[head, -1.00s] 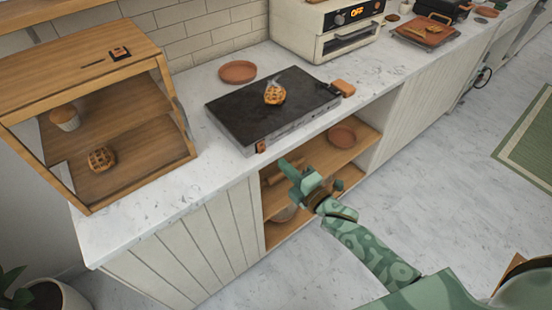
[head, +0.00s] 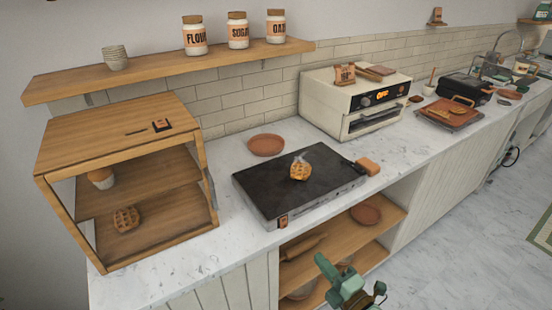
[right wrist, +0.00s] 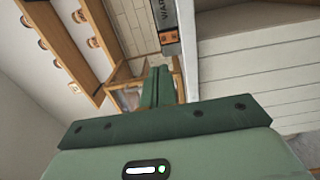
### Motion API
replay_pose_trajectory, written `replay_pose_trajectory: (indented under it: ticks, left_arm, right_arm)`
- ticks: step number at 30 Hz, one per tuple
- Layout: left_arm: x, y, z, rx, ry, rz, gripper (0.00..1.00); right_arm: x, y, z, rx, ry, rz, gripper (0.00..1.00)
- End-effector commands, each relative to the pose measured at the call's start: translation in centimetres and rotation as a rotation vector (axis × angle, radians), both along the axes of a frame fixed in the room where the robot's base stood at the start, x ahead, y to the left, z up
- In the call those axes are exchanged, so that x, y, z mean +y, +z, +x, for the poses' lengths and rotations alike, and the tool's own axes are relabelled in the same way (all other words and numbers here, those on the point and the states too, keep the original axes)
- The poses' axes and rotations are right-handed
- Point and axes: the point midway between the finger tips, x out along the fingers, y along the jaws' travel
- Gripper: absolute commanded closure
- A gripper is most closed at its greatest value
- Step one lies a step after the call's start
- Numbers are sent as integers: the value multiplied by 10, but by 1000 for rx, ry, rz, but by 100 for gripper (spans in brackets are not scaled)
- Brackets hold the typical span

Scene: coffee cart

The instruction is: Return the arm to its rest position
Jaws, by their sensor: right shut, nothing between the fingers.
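My right gripper (head: 328,268) shows at the bottom of the head view, in front of the counter's open shelves and below the griddle. Its green fingers (right wrist: 158,86) are shut together in the right wrist view, with nothing between them. It is apart from the counter and the objects on it. Most of my right arm is cut off by the lower edge of the head view. My left gripper is in neither view.
A black griddle (head: 262,190) carrying a waffle (head: 300,171) sits on the counter. A wooden display case (head: 115,127) stands left, an oven (head: 325,103) behind right. Open shelves (head: 385,238) lie under the griddle. The floor (head: 455,255) at right is clear.

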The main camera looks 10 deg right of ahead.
Motion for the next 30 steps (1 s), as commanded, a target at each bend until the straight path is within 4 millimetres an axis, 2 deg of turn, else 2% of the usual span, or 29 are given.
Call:
replay_pose_trajectory:
  ticks: [3, 5, 8, 9, 11, 12, 14, 15, 17, 18, 20, 21, 24, 25, 27, 30]
  left_arm:
    - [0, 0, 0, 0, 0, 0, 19]
    - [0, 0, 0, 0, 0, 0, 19]
    - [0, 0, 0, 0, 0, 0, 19]
    - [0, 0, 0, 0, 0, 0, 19]
    - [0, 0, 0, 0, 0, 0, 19]
    - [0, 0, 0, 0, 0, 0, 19]
    - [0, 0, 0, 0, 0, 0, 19]
    - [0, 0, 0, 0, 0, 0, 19]
    - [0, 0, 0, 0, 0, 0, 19]
    - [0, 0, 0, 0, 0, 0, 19]
    - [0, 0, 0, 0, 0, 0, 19]
    - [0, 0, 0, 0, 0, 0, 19]
    - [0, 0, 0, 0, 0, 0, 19]
    - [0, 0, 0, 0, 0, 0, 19]
    - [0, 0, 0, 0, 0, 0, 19]
    - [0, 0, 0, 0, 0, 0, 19]
  right_arm:
    - [0, -1, 0, 24, -1, 48, 100]
    - [-3, -9, 0, 82, -15, 120, 100]
    - [-23, -71, -10, 319, -107, 291, 100]
    - [-32, -102, -21, 425, -164, 363, 100]
    - [-44, -152, -44, 584, -265, 464, 100]
    - [-52, -183, -63, 683, -337, 526, 100]
    - [-61, -226, -97, 820, -452, 608, 100]
    - [-67, -253, -122, 904, -532, 656, 100]
    - [-73, -288, -164, 1021, -656, 717, 100]
    - [-75, -309, -195, 1094, -739, 751, 100]
    - [-78, -335, -241, 1193, -861, 788, 100]
    - [-78, -349, -271, 1250, -934, 804, 100]
    - [-74, -371, -339, 1367, -1080, 812, 100]
    - [-73, -375, -356, 1395, -1110, 807, 100]
    - [-68, -381, -387, 1447, -1155, 789, 100]
    - [-59, -384, -413, 1489, -1182, 782, 100]
